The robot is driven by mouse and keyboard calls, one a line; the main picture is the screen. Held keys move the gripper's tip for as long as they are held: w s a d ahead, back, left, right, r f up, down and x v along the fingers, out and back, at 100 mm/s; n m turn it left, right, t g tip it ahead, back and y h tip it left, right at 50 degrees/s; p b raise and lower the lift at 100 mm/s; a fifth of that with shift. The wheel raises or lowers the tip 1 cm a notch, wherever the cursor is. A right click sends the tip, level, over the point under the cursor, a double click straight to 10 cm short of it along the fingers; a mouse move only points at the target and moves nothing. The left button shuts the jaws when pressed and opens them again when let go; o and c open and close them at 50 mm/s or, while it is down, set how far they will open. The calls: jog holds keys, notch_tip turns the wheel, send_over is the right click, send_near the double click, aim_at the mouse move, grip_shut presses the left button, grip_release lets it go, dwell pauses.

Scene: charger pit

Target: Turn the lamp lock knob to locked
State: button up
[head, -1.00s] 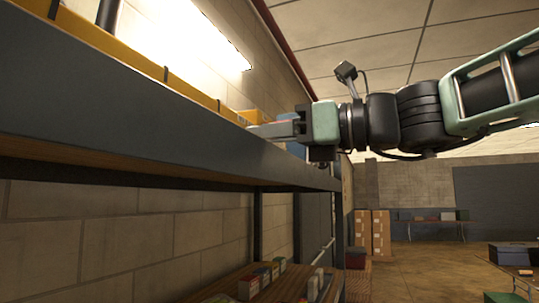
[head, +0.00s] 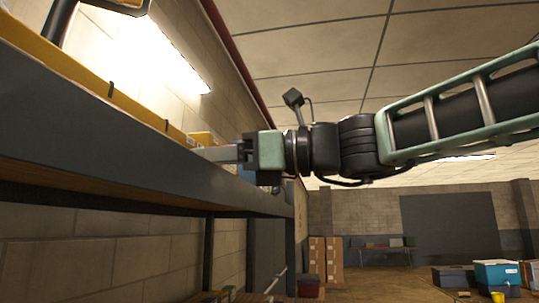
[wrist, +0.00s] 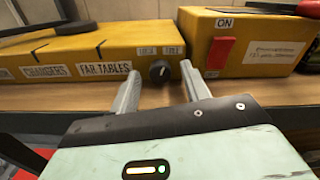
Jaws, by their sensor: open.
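In the wrist view, a small black round knob (wrist: 160,71) sits on the front face of a long yellow box (wrist: 60,58), near its right end. Two small labels sit above the knob; their lettering is too small to read surely. A light mark on the knob seems to point up and to the right. My gripper (wrist: 160,70) is open, with one finger on each side of the knob and apparently a gap to it. In the head view, my gripper (head: 215,153) reaches over the shelf edge, and the knob is hidden.
A second yellow box (wrist: 250,45) with a red switch marked ON stands right of the knob, close to my right finger. Both boxes stand on a wooden shelf with a dark front edge (head: 120,140). A dark round thing (wrist: 75,27) lies on the left box.

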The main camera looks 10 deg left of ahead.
jog(key=shift+d, duration=0.15)
jog(key=s+d+b, duration=0.1)
jog(key=d+b, duration=0.5)
jog(key=d, duration=1.1)
jog(key=shift+s, duration=0.2)
